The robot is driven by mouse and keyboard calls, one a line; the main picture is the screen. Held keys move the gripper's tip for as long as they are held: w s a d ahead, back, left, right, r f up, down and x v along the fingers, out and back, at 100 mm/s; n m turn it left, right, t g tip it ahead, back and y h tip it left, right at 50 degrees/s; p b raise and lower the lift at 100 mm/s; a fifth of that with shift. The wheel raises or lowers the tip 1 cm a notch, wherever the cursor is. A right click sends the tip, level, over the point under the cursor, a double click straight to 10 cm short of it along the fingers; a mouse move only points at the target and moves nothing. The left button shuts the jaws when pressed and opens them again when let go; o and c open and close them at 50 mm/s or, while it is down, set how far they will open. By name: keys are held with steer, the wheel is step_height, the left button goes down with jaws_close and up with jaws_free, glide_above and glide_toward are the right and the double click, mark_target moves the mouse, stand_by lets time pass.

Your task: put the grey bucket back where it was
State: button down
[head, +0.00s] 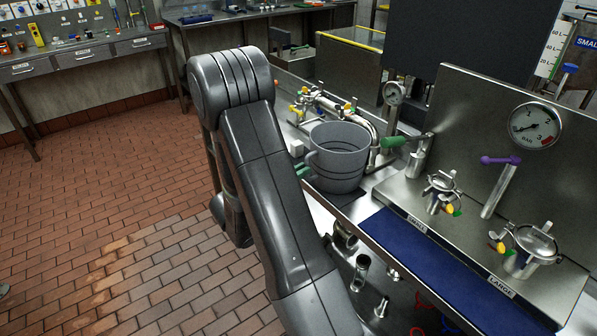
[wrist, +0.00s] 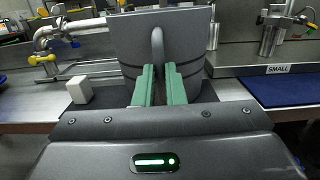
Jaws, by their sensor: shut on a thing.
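The grey bucket (head: 338,158) is upright over the steel bench, at or just above a dark mat (head: 352,208); I cannot tell whether its base touches. In the wrist view the bucket (wrist: 190,45) fills the upper middle, its handle facing me. My gripper (wrist: 162,75) has its two green fingers closed on that handle. In the head view my arm hides most of the gripper. The dark mat (wrist: 105,112) also shows under the bucket in the wrist view.
Pipework with yellow fittings (head: 312,100) stands behind the bucket. A green-handled lever (head: 398,142) is close to its right. A white block (wrist: 78,90) sits left of it. A blue mat (head: 425,250) and the SMALL and LARGE fittings (head: 530,250) lie to the right.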

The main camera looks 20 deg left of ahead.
steer(key=shift+f, duration=0.15)
steer(key=c, duration=1.5)
jaws_free()
steer(key=shift+s+r, duration=0.1)
steer(key=shift+r, duration=0.1)
steer(key=b+v, duration=0.1)
steer(key=v, duration=1.1)
steer(key=shift+d, duration=0.15)
